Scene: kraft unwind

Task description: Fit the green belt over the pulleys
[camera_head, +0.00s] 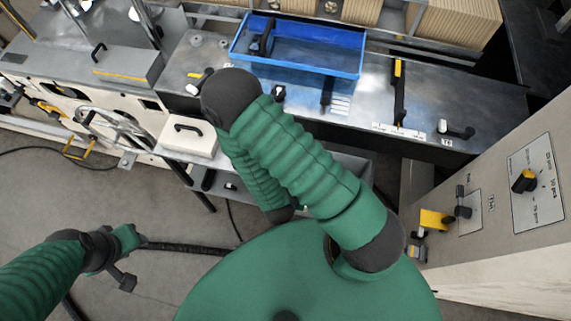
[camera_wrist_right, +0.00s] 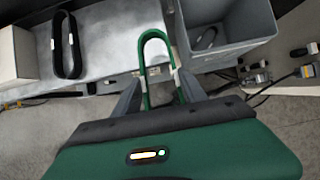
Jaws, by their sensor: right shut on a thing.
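The green belt (camera_wrist_right: 155,34) is a narrow upright loop in the right wrist view. My right gripper (camera_wrist_right: 158,88) is shut on its lower part, and the rounded end sticks out beyond the fingers. In the head view my right arm hides this gripper and the belt. The machine's pale front panel (camera_head: 135,135) has dark openings and a handwheel (camera_head: 100,122). I cannot clearly pick out the pulleys.
A black belt loop (camera_wrist_right: 67,45) lies on a metal surface beside a pale box (camera_wrist_right: 18,55). A grey bin (camera_wrist_right: 262,20) is right of the green belt. A blue tray (camera_head: 300,75) sits on the bench. A control cabinet (camera_head: 500,240) stands at right. Cables cross the floor.

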